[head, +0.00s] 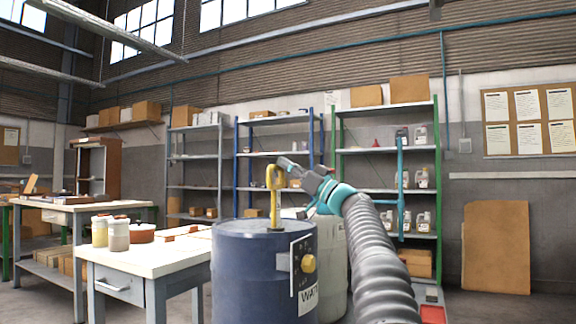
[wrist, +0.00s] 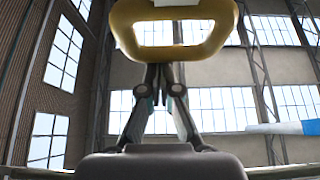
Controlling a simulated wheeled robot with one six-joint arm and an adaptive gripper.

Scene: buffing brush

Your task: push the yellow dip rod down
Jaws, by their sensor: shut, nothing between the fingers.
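The yellow dip rod (head: 275,203) stands upright in the top of a dark blue drum (head: 250,265), with a loop handle at its upper end. My gripper (head: 280,161) is at the height of the handle, close to its top. In the wrist view the yellow handle (wrist: 180,55) fills the top of the picture as a wide loop. The fingertips of my gripper (wrist: 160,70) are together just below or against it; I cannot tell whether they touch. Nothing is held.
A white drum (head: 331,250) stands behind the blue drum, beside my arm. A table (head: 150,262) with jars (head: 118,235) is at the left. Metal shelves (head: 385,150) stand behind.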

